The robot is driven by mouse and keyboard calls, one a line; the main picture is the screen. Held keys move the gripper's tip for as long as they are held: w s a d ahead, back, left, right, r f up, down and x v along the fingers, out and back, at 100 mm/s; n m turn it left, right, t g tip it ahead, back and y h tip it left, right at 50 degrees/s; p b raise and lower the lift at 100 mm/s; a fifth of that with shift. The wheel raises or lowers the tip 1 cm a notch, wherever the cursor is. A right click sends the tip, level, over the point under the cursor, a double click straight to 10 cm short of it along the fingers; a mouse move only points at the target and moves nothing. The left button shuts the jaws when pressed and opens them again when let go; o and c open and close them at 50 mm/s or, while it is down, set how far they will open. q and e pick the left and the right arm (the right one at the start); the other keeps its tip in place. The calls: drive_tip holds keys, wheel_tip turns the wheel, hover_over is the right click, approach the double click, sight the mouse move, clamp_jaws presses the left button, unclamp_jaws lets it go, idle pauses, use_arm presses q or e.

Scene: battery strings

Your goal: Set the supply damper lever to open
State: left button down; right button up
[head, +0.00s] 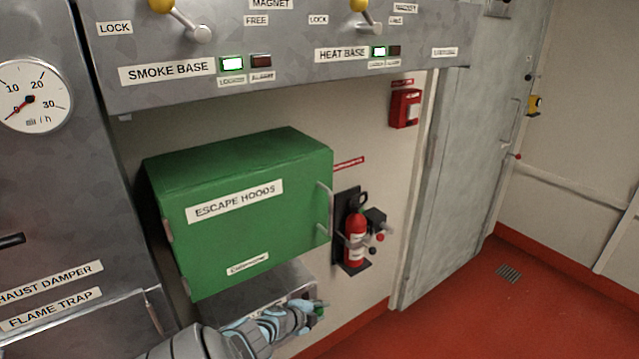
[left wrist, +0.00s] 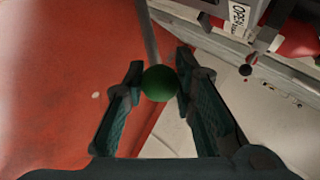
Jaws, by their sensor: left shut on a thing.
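A lever with a round green knob (left wrist: 160,83) and a grey rod (left wrist: 150,35) shows in the left wrist view. My left gripper (left wrist: 157,86) is shut on the knob, with one finger on each side of it. In the head view my left gripper (head: 314,307) is at the front of a grey metal box (head: 262,293) under the green cabinet, and a bit of the green knob (head: 320,313) shows beside it. An OPEN label (left wrist: 238,14) shows at the upper right in the left wrist view. I cannot read a supply damper label. My right gripper is not in view.
The green ESCAPE HOODS cabinet (head: 240,219) hangs just above my left arm. A fire extinguisher (head: 355,238) is on the wall to the right. A grey panel with levers (head: 280,55) is overhead. The red floor (head: 460,310) at right is clear.

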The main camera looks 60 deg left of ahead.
use_arm(q)
drive_tip(key=shift+a+r, duration=0.15)
drive_tip(key=shift+a, duration=0.05)
drive_tip(key=c, duration=1.3)
unclamp_jaws()
drive_tip(key=shift+d, duration=0.15)
